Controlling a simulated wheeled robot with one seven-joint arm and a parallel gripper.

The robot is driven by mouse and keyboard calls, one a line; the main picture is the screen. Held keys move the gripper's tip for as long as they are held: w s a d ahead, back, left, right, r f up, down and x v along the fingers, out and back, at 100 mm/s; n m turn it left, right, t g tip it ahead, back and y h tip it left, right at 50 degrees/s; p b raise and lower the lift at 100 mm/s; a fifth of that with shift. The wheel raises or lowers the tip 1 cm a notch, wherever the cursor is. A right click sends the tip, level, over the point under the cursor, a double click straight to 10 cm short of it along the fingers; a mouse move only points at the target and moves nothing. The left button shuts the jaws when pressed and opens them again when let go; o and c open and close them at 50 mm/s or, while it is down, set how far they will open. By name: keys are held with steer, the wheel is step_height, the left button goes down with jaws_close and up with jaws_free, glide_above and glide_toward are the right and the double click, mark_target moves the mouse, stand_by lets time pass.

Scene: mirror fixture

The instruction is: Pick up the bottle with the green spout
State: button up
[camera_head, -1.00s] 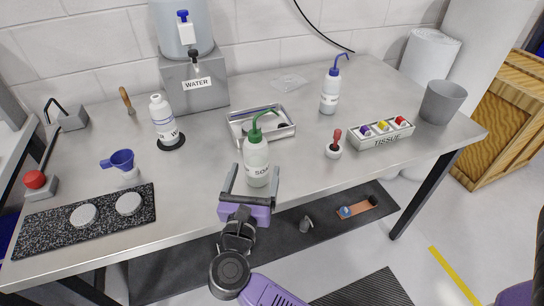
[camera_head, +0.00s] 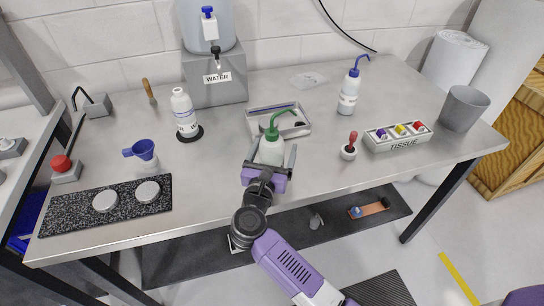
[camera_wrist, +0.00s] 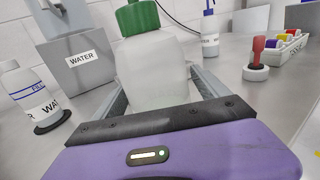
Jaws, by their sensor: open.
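The bottle with the green spout (camera_head: 271,149) stands upright on the steel table near its front edge, in front of the metal tray. Its white body and green cap also show in the wrist view (camera_wrist: 155,70). My gripper (camera_head: 271,158) is open, with one finger on each side of the bottle body. In the wrist view the bottle stands between the fingers, close to the palm. The lower part of the bottle is hidden behind my gripper. I cannot tell whether the fingers touch it.
The metal tray (camera_head: 301,131) lies just behind the bottle.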

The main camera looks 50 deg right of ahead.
steer(key=c, duration=1)
steer(key=shift+r, duration=0.1)
